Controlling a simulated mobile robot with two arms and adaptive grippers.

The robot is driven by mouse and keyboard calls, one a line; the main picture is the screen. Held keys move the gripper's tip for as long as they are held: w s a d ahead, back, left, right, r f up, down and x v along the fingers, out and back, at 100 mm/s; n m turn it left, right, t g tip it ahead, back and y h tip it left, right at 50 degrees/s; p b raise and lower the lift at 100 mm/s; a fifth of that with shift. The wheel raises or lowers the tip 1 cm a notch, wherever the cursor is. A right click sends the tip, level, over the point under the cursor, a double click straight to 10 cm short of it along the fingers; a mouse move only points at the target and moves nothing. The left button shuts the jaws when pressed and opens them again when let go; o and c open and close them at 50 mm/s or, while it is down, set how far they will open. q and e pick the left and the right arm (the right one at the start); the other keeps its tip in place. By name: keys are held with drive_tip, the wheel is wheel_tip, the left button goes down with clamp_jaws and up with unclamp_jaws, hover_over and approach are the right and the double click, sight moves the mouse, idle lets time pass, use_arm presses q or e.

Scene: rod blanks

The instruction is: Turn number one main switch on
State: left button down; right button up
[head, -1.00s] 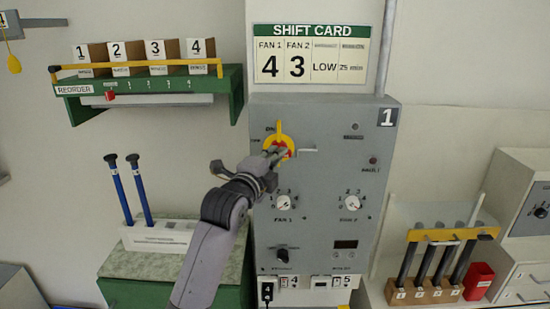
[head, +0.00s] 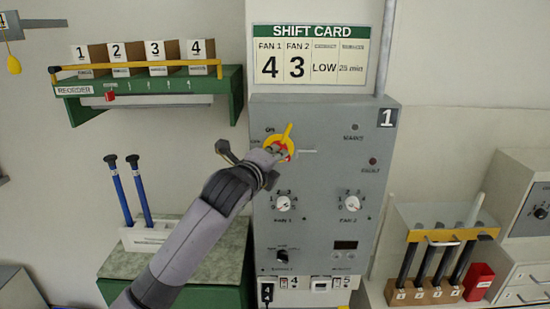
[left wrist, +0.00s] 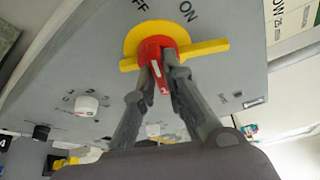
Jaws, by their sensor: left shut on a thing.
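The number one main switch (head: 287,134) is a red handle on a yellow round plate with a yellow bar, high on the grey panel marked 1 (head: 330,222). In the head view the bar tilts to the upper right. My left gripper (head: 274,151) reaches it from the lower left and hides part of it. In the left wrist view the red handle (left wrist: 151,47) sits between the fingers of my left gripper (left wrist: 160,62), which are shut on it. OFF and ON labels stand beside the plate. My right gripper is not in view.
The fan 1 knob (head: 283,203) and fan 2 knob (head: 352,203) lie below the switch. The shift card (head: 310,60) hangs above the panel. A green shelf (head: 236,92) with numbered boxes is at the upper left. Two blue-handled rods (head: 120,190) stand at the left.

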use_arm(q)
drive_tip(key=shift+m+g+y, duration=0.4)
drive_tip(key=shift+m, duration=0.5)
drive_tip(key=shift+f, duration=0.1)
drive_tip(key=c, duration=1.7)
unclamp_jaws()
drive_tip(key=shift+o, duration=0.2)
drive_tip(key=shift+r, duration=0.2)
drive_tip(key=v, duration=1.2)
drive_tip(key=shift+f, duration=0.1)
